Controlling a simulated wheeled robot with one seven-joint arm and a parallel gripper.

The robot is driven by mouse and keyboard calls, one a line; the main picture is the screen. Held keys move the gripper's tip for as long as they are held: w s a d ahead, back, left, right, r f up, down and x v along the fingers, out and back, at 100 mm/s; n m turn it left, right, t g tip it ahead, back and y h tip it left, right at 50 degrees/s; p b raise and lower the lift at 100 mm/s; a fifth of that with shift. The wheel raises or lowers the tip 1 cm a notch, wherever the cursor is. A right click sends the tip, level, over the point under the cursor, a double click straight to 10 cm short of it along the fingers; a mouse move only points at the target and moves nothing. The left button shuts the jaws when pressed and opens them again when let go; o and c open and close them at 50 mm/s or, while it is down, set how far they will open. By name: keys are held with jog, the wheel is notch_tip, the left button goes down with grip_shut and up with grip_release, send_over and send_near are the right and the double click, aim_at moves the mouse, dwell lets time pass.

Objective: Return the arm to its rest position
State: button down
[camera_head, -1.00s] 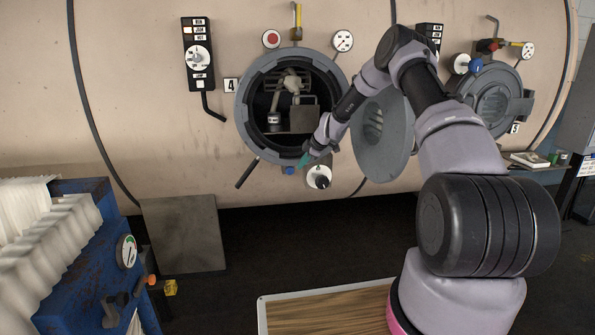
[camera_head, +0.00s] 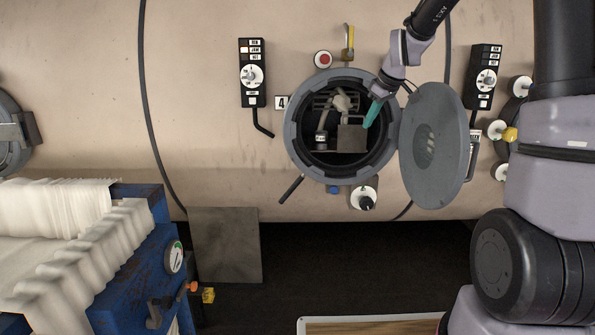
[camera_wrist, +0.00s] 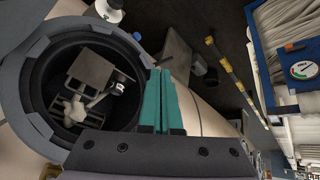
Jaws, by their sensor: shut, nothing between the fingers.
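My gripper (camera_head: 372,112) is in front of the right part of the round opening of port 4, with its teal fingers pointing down and to the left. In the wrist view the two teal fingers (camera_wrist: 161,101) lie side by side, shut with nothing between them. My arm comes down from the upper right of the head view. The port's grey ring (camera_head: 296,137) surrounds a dark opening with metal fittings (camera_head: 341,103) inside. Whether the fingertips touch anything is not clear.
The port's grey door (camera_head: 432,150) hangs open close to the right of my gripper. A yellow-handled valve (camera_head: 348,42) and a red button (camera_head: 323,60) are above the ring. A blue cart with white fabric (camera_head: 120,260) stands lower left. The dark floor (camera_head: 350,270) between is mostly clear.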

jog(key=s+d+r+m, duration=0.1)
jog(key=s+m, duration=0.3)
jog(key=s, duration=0.6)
jog(key=s+d+r+m+t, duration=0.1)
jog(key=s+r+m, duration=0.3)
jog(key=s, duration=0.7)
jog(key=s+d+r+m, duration=0.1)
jog(key=s+m, duration=0.3)
jog(key=s, duration=0.7)
jog(key=shift+d+r+m, duration=0.2)
jog(key=shift+r+m, duration=0.2)
jog(key=shift+r, duration=0.3)
jog(key=shift+w, duration=0.1)
